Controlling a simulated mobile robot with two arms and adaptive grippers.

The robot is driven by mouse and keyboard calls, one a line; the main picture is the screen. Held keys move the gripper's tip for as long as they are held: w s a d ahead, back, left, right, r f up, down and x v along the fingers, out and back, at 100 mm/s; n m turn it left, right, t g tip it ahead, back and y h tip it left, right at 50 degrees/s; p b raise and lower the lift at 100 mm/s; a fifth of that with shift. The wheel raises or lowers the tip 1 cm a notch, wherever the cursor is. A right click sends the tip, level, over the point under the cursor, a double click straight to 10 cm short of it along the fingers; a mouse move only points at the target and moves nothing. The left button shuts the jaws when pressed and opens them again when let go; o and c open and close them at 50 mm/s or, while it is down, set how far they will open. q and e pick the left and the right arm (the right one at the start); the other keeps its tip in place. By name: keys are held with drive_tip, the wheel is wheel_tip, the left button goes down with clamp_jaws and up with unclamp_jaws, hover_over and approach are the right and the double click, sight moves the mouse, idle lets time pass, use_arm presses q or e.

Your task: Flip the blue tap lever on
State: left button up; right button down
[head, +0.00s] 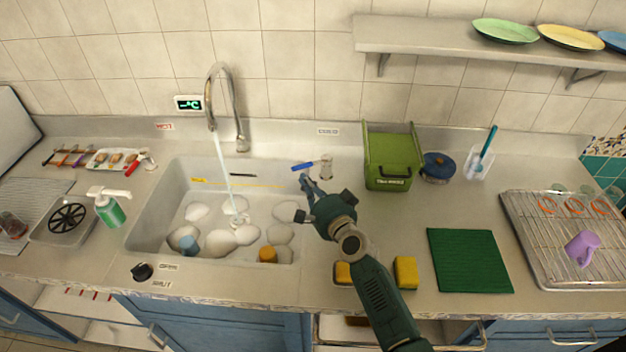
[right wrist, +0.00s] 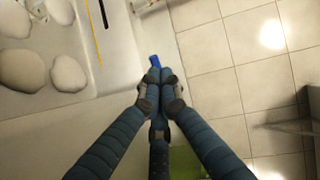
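The blue tap lever (head: 302,166) sticks out to the left from its small tap body (head: 326,167) at the back of the counter, below the COLD label. My right gripper (head: 305,178) is just in front of the lever. In the right wrist view its fingers (right wrist: 160,77) come together at the tips, with nothing seen between them. The blue lever (right wrist: 154,60) shows right at the fingertips there; I cannot tell whether they touch it. My left gripper is not in view.
Water runs from the tall spout (head: 238,120) into the sink (head: 150,225), which holds foam and cups. A red lever (head: 132,168) is at the left. Yellow sponges (head: 405,271) lie near the front edge.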

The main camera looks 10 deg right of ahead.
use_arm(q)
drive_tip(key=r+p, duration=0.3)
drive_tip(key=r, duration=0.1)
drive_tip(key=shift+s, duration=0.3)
use_arm(e)
drive_tip(key=s+a+r, duration=0.1)
drive_tip(key=s+a, duration=0.3)
drive_tip(key=s, duration=0.4)
drive_tip(key=shift+a, duration=0.2)
drive_tip(key=shift+r, duration=0.1)
